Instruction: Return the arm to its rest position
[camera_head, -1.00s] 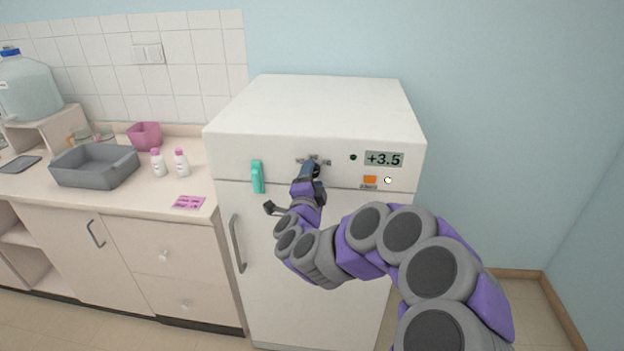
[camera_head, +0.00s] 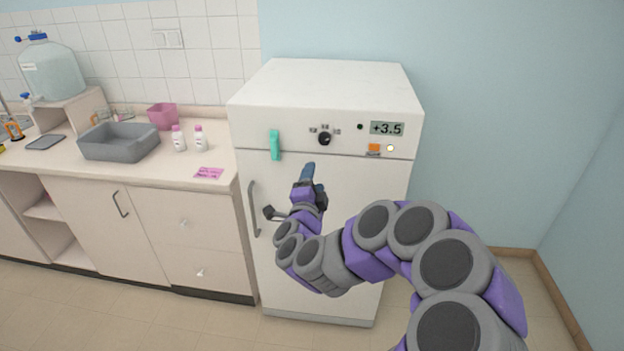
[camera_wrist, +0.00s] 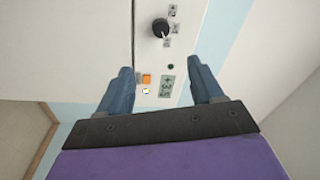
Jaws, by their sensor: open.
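My gripper (camera_head: 309,172) is in front of the white fridge (camera_head: 335,80), below its control panel. In the wrist view my gripper (camera_wrist: 163,80) has its two blue fingers spread apart with nothing between them. The black dial (camera_head: 324,138) sits on the panel above my gripper, clear of the fingers. It also shows in the wrist view (camera_wrist: 160,27). My purple and grey arm reaches in from the lower right, bent in an arch. The display (camera_head: 387,128) reads +3.5.
An orange switch (camera_head: 374,149) sits under the display. A teal object (camera_head: 275,145) is on the fridge front. The counter (camera_head: 150,174) to the left holds a grey basin (camera_head: 118,150), two white bottles (camera_head: 199,139) and a pink container (camera_head: 163,116). Floor right of the fridge is clear.

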